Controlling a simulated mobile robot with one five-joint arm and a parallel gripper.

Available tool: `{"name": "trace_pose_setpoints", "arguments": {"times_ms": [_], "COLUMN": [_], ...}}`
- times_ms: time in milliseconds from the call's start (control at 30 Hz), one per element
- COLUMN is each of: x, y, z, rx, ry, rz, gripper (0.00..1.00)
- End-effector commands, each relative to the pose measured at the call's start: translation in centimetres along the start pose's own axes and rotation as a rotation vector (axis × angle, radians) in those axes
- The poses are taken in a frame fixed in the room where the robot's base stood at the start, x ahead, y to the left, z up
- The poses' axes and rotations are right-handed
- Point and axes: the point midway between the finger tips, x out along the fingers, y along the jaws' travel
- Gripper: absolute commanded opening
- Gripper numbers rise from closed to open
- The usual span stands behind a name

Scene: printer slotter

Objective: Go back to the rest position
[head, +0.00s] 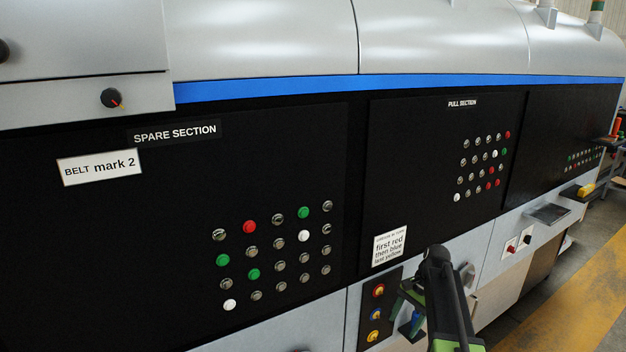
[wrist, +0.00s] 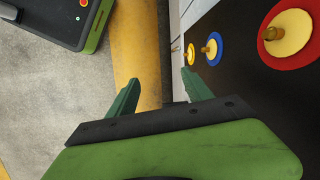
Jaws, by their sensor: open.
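My gripper (wrist: 159,80) is open, its two green fingers apart with nothing between them. In the head view my gripper (head: 411,312) is partly hidden behind my dark arm, close to the small black knob panel (head: 366,320). The panel carries a red knob (head: 378,290), a blue knob (head: 376,313) and a yellow knob (head: 373,336). In the wrist view the red knob (wrist: 288,32), the blue knob (wrist: 211,48) and the yellow knob (wrist: 190,54) lie to the right of the fingers, apart from them.
The long printer has black panels with several buttons, among them the spare section (head: 270,150) and the pull section (head: 420,150). A white note (head: 389,247) is above the knobs. Grey floor with a yellow stripe (head: 570,318) is open at the right.

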Motion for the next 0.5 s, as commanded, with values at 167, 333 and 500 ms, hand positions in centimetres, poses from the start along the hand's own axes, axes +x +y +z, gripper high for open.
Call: {"name": "trace_pose_setpoints", "arguments": {"times_ms": [167, 333, 500], "x": [3.6, 5.0, 5.3], "y": [2.1, 3.8, 4.2], "z": [12.0, 17.5, 18.9], "rx": [-0.469, -0.782, -0.885], "ry": [0.104, 0.161, 0.177], "rz": [0.121, 0.210, 0.242], "gripper": [0.59, 0.59, 0.59]}}
